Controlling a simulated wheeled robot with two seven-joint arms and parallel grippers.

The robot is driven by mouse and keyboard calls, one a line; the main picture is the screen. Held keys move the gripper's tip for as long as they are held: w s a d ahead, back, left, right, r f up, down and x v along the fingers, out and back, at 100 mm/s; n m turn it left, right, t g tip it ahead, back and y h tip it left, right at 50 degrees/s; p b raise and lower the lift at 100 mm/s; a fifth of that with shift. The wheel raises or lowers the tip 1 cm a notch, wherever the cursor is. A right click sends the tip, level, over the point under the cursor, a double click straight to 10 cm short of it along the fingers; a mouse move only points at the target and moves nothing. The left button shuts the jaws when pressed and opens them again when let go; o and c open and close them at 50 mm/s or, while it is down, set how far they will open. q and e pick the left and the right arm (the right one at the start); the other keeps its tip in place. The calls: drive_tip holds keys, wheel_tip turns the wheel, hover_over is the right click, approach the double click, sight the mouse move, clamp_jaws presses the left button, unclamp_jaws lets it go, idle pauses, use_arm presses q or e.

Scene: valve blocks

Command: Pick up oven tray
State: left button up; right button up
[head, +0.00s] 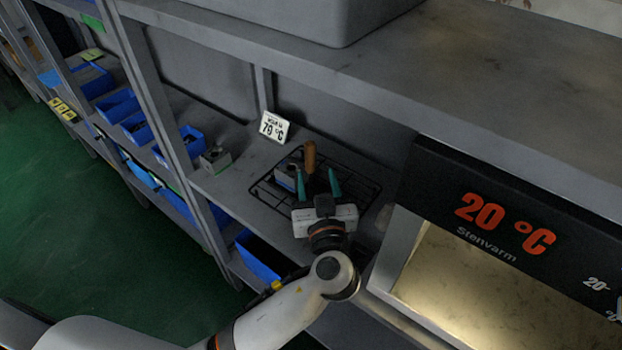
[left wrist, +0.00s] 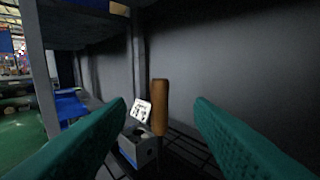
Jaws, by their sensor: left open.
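The oven tray appears as a black wire rack (head: 357,186) on the grey shelf, with a brown upright wooden handle (head: 310,157) at it. The handle also shows in the left wrist view (left wrist: 160,107), between my two teal fingers. My left gripper (head: 318,184) is open over the rack, its fingers apart on either side of the handle and not visibly touching it. A small grey metal block with a blue side (left wrist: 139,147) sits on the rack, just left of the handle. My gripper and wrist hide part of the rack. My right gripper is not in view.
A white sign (head: 273,127) stands behind the rack. Another metal block (head: 215,159) sits to the left on the shelf. The lit oven (head: 480,290) is at the right. An upper shelf (head: 400,75) overhangs, and a shelf post (head: 165,120) stands left.

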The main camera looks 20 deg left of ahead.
sight(311, 153)
use_arm(q)
drive_tip(key=p+x, duration=0.1)
drive_tip(key=x, duration=0.4)
drive_tip(key=shift+p, duration=0.3)
drive_tip(key=p+x, duration=0.1)
drive_tip(key=x, duration=0.1)
drive_tip(key=p+x, duration=0.1)
drive_tip(key=x, duration=0.1)
drive_tip(key=shift+w+a+f+p, duration=0.2)
drive_tip(key=shift+w+f+p, duration=0.05)
drive_tip(key=shift+p, duration=0.15)
drive_tip(key=shift+w+a+f, duration=0.1)
drive_tip(key=shift+w+f, duration=0.1)
drive_tip(key=shift+w, duration=0.05)
drive_tip(key=shift+c, duration=0.3)
clamp_jaws()
drive_tip(key=shift+r, duration=0.2)
